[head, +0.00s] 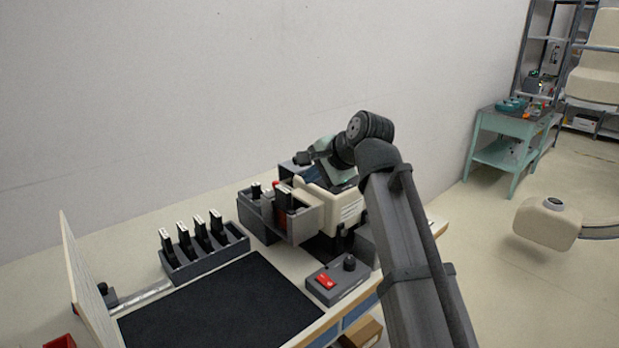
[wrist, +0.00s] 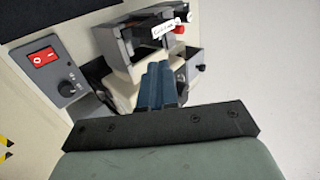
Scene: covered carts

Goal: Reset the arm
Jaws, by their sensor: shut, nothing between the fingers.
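My arm (head: 412,255) rises from the lower right of the head view and bends over at its top. My teal-grey hand (head: 330,160) hangs beyond it, above and behind a cream-and-grey machine (head: 345,205). In the wrist view my gripper (wrist: 160,68) shows as two blue fingers pressed together, shut and empty. They point toward the machine's grey bin (wrist: 120,50). I cannot tell how far the fingertips are from the machine, and the fingers are mostly hidden in the head view.
A grey rack (head: 205,257) holds several dark upright items. A black mat (head: 225,310) lies in front. A control box (head: 340,282) with a red switch and a knob sits beside the machine. A white panel (head: 85,275) stands at left. Open floor lies to the right.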

